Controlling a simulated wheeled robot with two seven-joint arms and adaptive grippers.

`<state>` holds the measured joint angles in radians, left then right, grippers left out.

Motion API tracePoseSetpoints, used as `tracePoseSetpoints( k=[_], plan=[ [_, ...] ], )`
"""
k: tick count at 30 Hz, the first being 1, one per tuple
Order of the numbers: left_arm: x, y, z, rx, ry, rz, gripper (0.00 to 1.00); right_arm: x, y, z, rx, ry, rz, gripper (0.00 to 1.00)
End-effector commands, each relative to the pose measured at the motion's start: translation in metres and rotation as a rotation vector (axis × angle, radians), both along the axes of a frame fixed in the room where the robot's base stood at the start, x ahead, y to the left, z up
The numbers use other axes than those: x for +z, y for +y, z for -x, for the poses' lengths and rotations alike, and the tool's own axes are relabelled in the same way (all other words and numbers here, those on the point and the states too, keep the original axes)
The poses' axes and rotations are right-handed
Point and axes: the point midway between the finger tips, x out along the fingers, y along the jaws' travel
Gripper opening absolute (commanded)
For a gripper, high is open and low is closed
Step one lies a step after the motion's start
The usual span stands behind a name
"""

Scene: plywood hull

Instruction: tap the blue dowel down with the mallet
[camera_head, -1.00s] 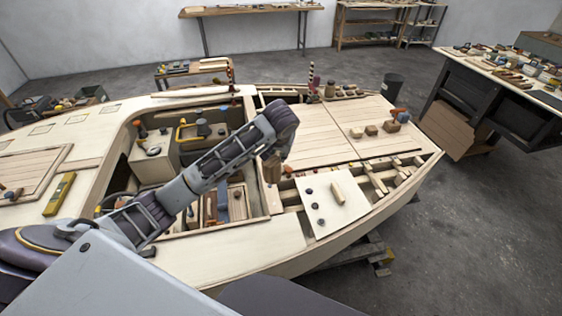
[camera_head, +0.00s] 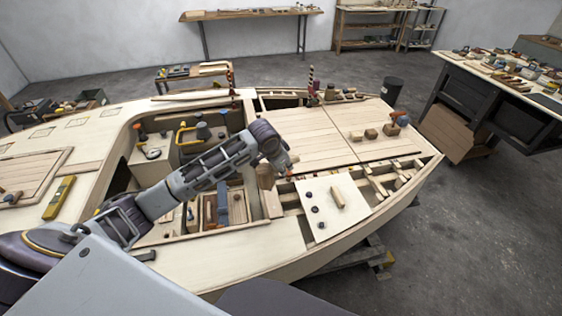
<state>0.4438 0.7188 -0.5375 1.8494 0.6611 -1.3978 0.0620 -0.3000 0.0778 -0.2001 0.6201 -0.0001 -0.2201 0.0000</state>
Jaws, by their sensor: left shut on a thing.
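My left gripper (camera_head: 279,163) is low over the middle of the plywood hull, at the left edge of the front deck. The handle is mostly hidden by the gripper. Several small dark dowels stand in a row on a pale panel (camera_head: 338,217) to the right of the gripper; I cannot tell for sure which is the blue dowel. The mallet is apart from these dowels. My right gripper is not in view.
Wooden blocks (camera_head: 370,133) sit on the front deck. An open cockpit with tools (camera_head: 222,207) lies under my left arm. The deck planks (camera_head: 310,140) are largely clear.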

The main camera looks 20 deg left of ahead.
Motion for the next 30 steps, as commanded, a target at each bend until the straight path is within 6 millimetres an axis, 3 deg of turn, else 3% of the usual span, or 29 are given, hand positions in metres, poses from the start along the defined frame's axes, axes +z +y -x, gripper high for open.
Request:
tracePoseSetpoints(
  k=[11, 30],
  plan=[
    [-0.008, -0.014, 0.003, -0.280, -0.003, 0.000, 0.00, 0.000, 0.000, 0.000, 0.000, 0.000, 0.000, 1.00],
    [-0.003, -0.037, 0.005, -0.743, -0.004, 0.002, 0.00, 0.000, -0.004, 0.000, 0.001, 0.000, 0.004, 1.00]
  ],
)
